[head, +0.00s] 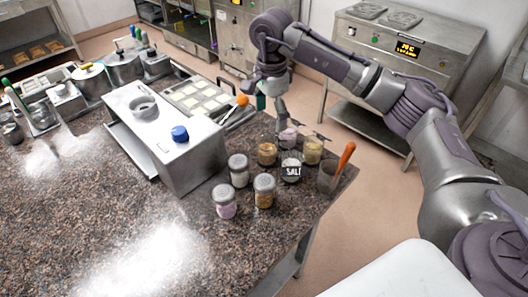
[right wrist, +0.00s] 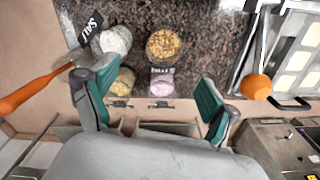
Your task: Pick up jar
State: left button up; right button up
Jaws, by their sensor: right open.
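In the head view these include the white salt jar (head: 291,170) with a black label, a yellow jar (head: 313,151), a pink jar (head: 288,138), an orange-brown jar (head: 267,152), and nearer ones: a white jar (head: 239,170), a brown jar (head: 264,192) and a pink jar (head: 224,203). My right gripper (right wrist: 152,92) is open and empty above the far jars. In the right wrist view, the yellow jar (right wrist: 124,82) and pink jar (right wrist: 161,84) appear between its fingers. My left gripper is out of view.
A grey cup with an orange-handled tool (head: 331,176) stands by the counter's right edge. A steel box (head: 185,155) with a blue knob is left of the jars. A tray (head: 190,98) lies behind. The counter's left foreground is clear.

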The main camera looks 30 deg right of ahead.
jog(key=p, duration=0.1)
send_over(268, 144)
jog(key=s, duration=0.3)
jog(key=f, duration=0.4)
jog(key=a+f, duration=0.1)
jog(key=f, duration=0.1)
jog(key=shift+w+f, duration=0.2)
jog(key=shift+w, duration=0.05)
jog(key=f+p, duration=0.1)
jog(key=f, duration=0.1)
jog(key=f+p, duration=0.1)
jog(key=f, duration=0.1)
jog(key=shift+w+a, duration=0.15)
jog(key=shift+w, duration=0.05)
jog(key=shift+f, duration=0.65)
jog(key=c, duration=1.3)
